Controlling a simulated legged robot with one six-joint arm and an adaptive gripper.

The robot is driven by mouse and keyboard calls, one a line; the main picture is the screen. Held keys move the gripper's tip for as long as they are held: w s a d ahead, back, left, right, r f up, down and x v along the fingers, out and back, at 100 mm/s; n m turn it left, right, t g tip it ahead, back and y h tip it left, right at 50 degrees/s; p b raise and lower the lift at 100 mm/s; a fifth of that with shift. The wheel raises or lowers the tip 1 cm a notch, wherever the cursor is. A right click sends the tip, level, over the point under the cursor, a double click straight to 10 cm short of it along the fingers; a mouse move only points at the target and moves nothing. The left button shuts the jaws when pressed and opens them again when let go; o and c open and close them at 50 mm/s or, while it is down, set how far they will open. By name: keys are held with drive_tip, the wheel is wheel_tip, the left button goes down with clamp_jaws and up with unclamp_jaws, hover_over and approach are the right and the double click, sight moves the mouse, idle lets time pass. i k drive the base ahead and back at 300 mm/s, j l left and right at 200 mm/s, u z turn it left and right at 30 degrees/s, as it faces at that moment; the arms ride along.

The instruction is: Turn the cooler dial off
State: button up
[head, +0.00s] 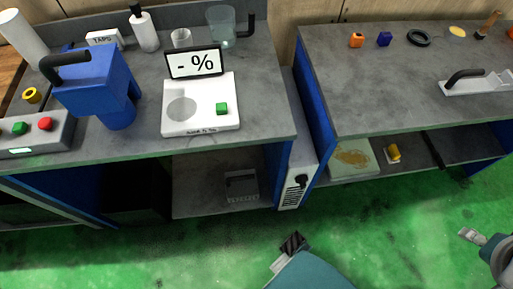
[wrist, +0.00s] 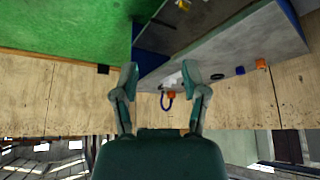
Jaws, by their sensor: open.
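The cooler (head: 301,160) is a narrow white box standing in the gap between the two blue-sided benches in the head view. Its black dial (head: 300,181) is on its front face, above dark vent slots. The dial's setting is too small to read. My gripper (wrist: 160,75) is open and empty in the wrist view, with its two teal fingers spread apart. I cannot make out the cooler or dial in the wrist view. The gripper is not touching the dial.
The left bench (head: 265,118) bears a scale (head: 200,124) and a blue machine (head: 97,90). The right bench (head: 350,95) bears small blocks, a black ring (head: 419,38) and a black-handled tool (head: 465,77).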

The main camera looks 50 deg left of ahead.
sight(302, 180)
drive_tip(key=i+u, duration=0.1)
drive_tip(key=u, duration=0.35)
drive_tip(key=i+u, duration=0.15)
drive_tip(key=u, duration=0.3)
drive_tip(key=i+u, duration=0.1)
drive_tip(key=u, duration=0.4)
drive_tip(key=i+l+u, duration=0.1)
drive_tip(key=u, duration=0.35)
drive_tip(key=j+z, duration=0.15)
drive_tip(key=j, duration=0.2)
drive_tip(key=k+j+z, duration=0.2)
drive_tip(key=j, duration=0.15)
drive_tip(key=j+z, duration=0.15)
drive_tip(key=j, duration=0.2)
drive_tip(key=k+j+z, duration=0.2)
drive_tip(key=j, duration=0.15)
drive_tip(key=i, duration=0.05)
